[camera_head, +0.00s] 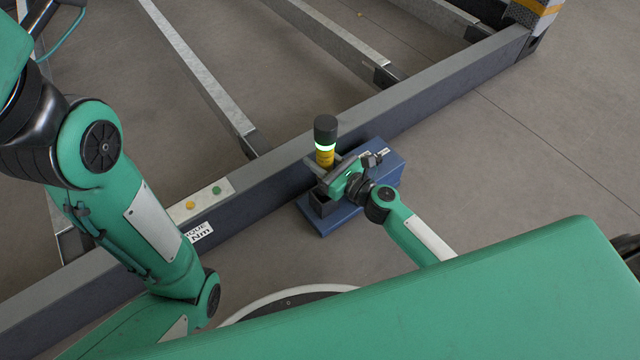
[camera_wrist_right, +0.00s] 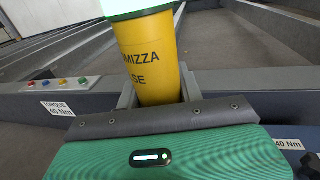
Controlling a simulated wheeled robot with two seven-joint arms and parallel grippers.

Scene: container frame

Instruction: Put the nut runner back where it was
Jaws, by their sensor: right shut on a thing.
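The nut runner (camera_head: 325,157) is a yellow cylinder with a black cap and a lit green ring. It stands about upright in the head view, and its yellow body (camera_wrist_right: 152,62) fills the upper middle of the right wrist view. My right gripper (camera_head: 327,167) is shut on the yellow body, one grey finger on each side. A blue stand (camera_head: 390,170) with a dark open-topped box (camera_head: 322,204) lies under the gripper. The nut runner's lower end is hidden, so I cannot tell whether it touches the stand. My left gripper is out of view.
A long grey frame beam (camera_head: 440,82) runs diagonally just behind the stand. Lighter crossbars (camera_head: 205,75) join it. Coloured buttons on a plate (camera_head: 205,199) and a torque label (camera_head: 199,232) are on the beam. Grey floor (camera_head: 560,150) is clear to the right.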

